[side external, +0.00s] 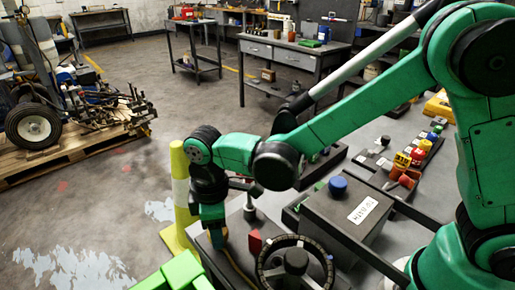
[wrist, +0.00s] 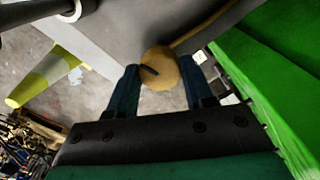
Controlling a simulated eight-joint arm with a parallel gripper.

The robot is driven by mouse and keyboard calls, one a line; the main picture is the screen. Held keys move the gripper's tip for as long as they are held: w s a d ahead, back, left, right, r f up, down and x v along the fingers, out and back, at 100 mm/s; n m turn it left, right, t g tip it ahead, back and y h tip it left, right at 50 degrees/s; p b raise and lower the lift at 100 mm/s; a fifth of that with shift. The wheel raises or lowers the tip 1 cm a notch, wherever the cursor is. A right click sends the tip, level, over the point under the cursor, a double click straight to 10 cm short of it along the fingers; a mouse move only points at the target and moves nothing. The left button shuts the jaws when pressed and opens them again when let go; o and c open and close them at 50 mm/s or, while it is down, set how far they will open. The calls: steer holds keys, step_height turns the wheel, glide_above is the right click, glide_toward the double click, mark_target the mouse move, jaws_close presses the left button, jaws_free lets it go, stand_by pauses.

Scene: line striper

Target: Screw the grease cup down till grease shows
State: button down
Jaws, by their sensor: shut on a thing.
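The grease cup (wrist: 163,67) is a round tan-brass cap in the wrist view, between the two blue fingers of my gripper (wrist: 160,88). My gripper is shut on it. A short dark mark or bar shows on the cap's left side. A tan line or pipe (wrist: 196,35) runs from behind the cap to the upper right. I cannot make out any grease. In the side view my gripper (side external: 214,238) points down at the left end of the grey machine, and the cup is hidden there.
A yellow-and-white post (side external: 180,190) stands just left of my gripper. A black handwheel (side external: 296,262) and a grey box with a blue cap (side external: 345,225) are to the right. Bright green panels (side external: 172,275) lie close in front. Open floor lies further left.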

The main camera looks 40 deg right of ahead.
steer(key=shift+c, duration=1.7)
jaws_free()
steer(key=shift+r, duration=2.85)
steer(key=shift+s+d+r+m, duration=0.1)
steer(key=shift+s+r+m, duration=0.05)
steer(key=shift+r+m, duration=0.3)
step_height(320, 180, up, 4)
steer(key=s+d+m+t+y, duration=0.2)
steer(key=m+t+y, duration=0.15)
steer(key=m, duration=0.45)
steer(key=s+d+m+t+h, duration=0.2)
steer(key=d+t+h, duration=0.1)
steer(key=d, duration=1.1)
steer(key=shift+s+f+m+t, duration=0.25)
steer(key=shift+f+m+t, duration=0.1)
